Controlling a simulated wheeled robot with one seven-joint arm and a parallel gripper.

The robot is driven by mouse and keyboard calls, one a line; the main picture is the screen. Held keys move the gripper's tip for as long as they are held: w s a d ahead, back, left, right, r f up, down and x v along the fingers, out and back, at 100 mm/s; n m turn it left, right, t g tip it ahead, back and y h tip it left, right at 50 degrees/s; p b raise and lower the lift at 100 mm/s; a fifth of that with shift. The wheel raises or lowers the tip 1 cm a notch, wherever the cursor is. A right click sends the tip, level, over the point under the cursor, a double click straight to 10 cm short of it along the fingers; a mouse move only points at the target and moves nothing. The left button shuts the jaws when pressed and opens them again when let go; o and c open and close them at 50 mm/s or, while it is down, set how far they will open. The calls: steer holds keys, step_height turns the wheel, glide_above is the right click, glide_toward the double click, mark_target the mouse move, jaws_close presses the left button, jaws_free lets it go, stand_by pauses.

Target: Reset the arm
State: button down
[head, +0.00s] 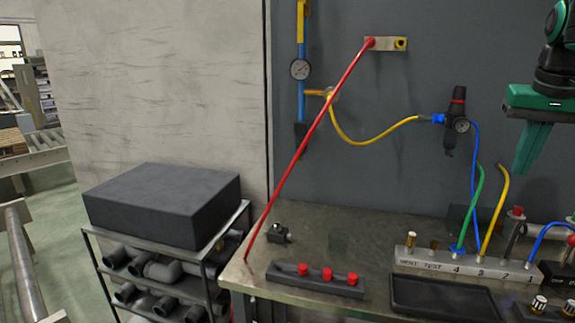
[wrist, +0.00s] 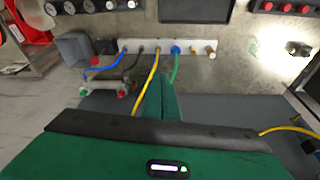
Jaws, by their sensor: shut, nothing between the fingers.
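My gripper (head: 524,165) is green and hangs at the upper right of the head view, in front of the grey back panel and above the workbench. In the wrist view its fingers (wrist: 160,88) are together and empty, pointing toward the metal test block (wrist: 190,48). It appears apart from everything; the exact gap to the yellow and green hoses cannot be told.
The workbench (head: 330,230) carries a test block (head: 420,262) with coloured hoses, a black tray (head: 440,297) and a strip with red knobs (head: 315,278). A red rod (head: 310,140) leans across the panel. A regulator (head: 456,122) hangs left of my gripper.

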steer(key=s+a+f+g+y, duration=0.1)
steer(key=s+a+f, duration=0.2)
steer(key=s+f, duration=0.8)
steer(key=s+a+f+m+g, duration=0.1)
steer(key=s+a+f, duration=0.2)
steer(key=s+f, duration=0.8)
step_height(320, 180, down, 3)
steer(key=shift+s+g+y, duration=0.4)
steer(key=shift+a, duration=0.1)
steer(key=shift+w+f, duration=0.2)
steer(key=shift+w, duration=0.4)
